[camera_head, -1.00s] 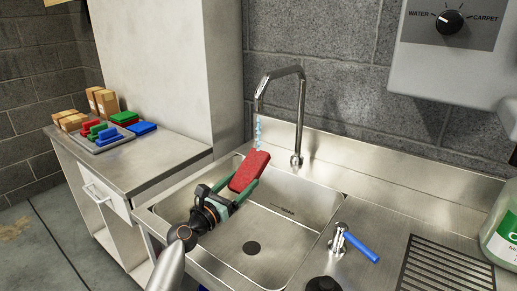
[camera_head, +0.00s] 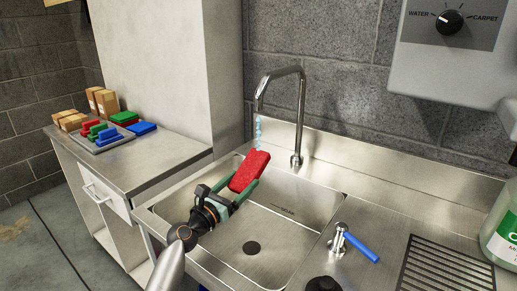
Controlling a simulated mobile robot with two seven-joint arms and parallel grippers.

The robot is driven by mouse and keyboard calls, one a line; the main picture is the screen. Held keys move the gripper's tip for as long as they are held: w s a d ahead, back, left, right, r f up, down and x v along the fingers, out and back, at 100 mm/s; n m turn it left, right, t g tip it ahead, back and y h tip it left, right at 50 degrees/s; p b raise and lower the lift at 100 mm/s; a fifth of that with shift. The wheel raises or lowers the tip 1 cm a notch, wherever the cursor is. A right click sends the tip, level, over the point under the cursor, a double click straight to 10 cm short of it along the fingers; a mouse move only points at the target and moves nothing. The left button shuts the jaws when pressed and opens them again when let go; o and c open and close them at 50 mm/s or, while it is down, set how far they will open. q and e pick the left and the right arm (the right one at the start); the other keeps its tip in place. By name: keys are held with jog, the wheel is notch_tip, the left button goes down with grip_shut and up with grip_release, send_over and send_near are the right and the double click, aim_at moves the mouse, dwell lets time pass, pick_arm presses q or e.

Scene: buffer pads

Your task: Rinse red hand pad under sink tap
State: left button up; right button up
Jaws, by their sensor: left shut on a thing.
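The red hand pad (camera_head: 249,171) is held over the sink basin (camera_head: 290,218) in the head view, tilted with its far end up. My left gripper (camera_head: 243,189) is shut on its near end. The steel tap (camera_head: 300,105) arches over the basin. Bluish water (camera_head: 258,132) comes down from its spout and meets the far end of the pad. A tap lever with a blue handle (camera_head: 361,247) stands at the right of the basin. My right gripper is not in view.
A side counter (camera_head: 160,165) at the left holds a tray (camera_head: 117,143) with red, green and blue pads, and cardboard boxes (camera_head: 103,101). A drain grate (camera_head: 445,268) and a green-labelled bottle (camera_head: 503,235) are at the right. A dispenser box (camera_head: 445,50) hangs on the wall.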

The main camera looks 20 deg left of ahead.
pick_arm(q)
jog(key=shift+s, duration=0.1)
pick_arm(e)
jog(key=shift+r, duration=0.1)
pick_arm(q)
jog(key=shift+s+a+r+p, duration=0.1)
jog(key=shift+s+a+p, duration=0.05)
jog(key=shift+s+p, duration=0.15)
jog(key=r+p+v, duration=0.1)
jog(key=p+v, duration=0.1)
jog(key=v, duration=0.8)
jog(key=shift+s, duration=0.35)
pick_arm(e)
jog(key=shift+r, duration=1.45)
